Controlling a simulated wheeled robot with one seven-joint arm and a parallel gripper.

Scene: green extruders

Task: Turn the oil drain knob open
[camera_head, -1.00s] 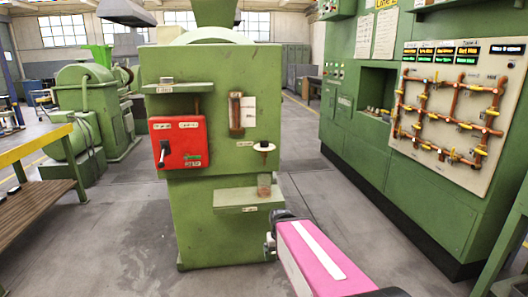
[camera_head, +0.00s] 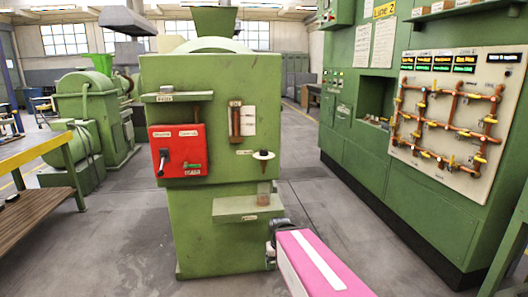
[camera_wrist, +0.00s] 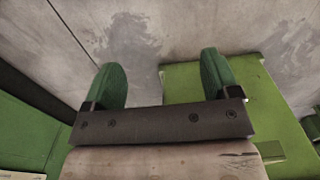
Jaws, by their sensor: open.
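The green extruder machine (camera_head: 215,110) stands ahead in the head view. A small knob (camera_head: 263,156) with a pale disc sits on its front at the right; I take it for the oil drain knob, but its label is too small to read. A brownish clear jar (camera_head: 264,190) stands below it on a small green shelf (camera_head: 240,209). In the wrist view my gripper (camera_wrist: 158,78) is open and empty, its two green fingers spread above the grey floor and beside a green surface. In the head view my pink arm reaches toward the machine's lower right; the fingers are hidden there.
A red box (camera_head: 180,150) with a black lever is on the machine's left front. A wooden-topped bench (camera_head: 30,150) with a yellow edge stands left. A green cabinet with a pipe panel (camera_head: 455,120) stands right. Grey floor is free between machine and cabinet.

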